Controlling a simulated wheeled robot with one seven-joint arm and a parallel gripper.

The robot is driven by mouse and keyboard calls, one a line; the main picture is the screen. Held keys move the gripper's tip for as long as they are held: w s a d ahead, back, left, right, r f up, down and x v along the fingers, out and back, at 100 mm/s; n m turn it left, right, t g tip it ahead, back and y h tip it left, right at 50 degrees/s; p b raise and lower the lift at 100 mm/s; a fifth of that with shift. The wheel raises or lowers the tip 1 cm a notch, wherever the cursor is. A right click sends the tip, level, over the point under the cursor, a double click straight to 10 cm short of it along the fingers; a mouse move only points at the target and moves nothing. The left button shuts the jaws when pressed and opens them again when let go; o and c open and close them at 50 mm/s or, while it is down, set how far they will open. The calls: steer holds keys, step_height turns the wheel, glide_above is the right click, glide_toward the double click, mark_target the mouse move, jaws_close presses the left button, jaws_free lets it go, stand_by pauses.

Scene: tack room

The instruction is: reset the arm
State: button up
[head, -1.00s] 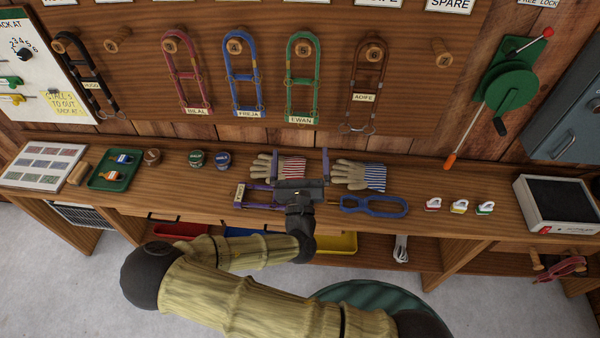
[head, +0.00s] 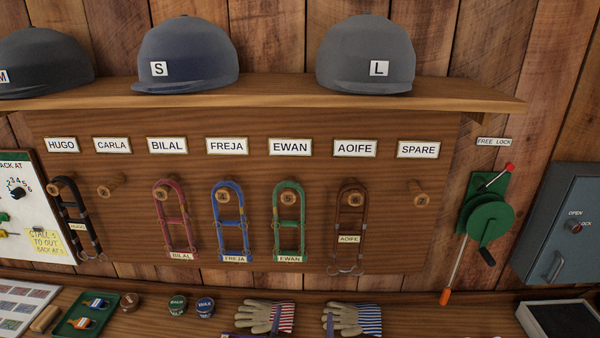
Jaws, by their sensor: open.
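My arm and gripper do not show in the head view now. The view holds the pegboard (head: 130,220) with name plates and halters. A black halter (head: 73,218) hangs under HUGO, a red one (head: 176,218) under BILAL, a blue one (head: 230,220) under FREJA, a green one (head: 289,220) under EWAN and a brown one (head: 350,220) under AOIFE. The peg under CARLA (head: 111,185) and the peg under SPARE (head: 421,199) are bare.
A shelf (head: 270,99) above bears dark riding helmets (head: 188,55). Two pairs of gloves (head: 266,317) (head: 353,318), tins (head: 205,306) and a green tray (head: 88,315) lie on the bench. A green crank winch (head: 486,208) and a grey cabinet (head: 565,225) are at right.

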steer(key=s+d+f+m+g+h, duration=0.1)
steer(key=d+f+m+g, duration=0.4)
steer(key=m, duration=0.4)
steer(key=d+f+m+g+h, duration=0.1)
steer(key=d+f+m+g, duration=0.25)
steer(key=m+g, duration=0.35)
steer(key=s+d+r+m+g+y, duration=0.4)
steer(key=s+r+m, duration=0.7)
steer(key=r+m, duration=0.3)
steer(key=d+m+g, duration=0.1)
steer(key=d+m, duration=0.1)
steer(key=m, duration=0.1)
steer(key=shift+d+r, duration=0.15)
steer(key=shift+r, duration=0.2)
stand_by(4.3)
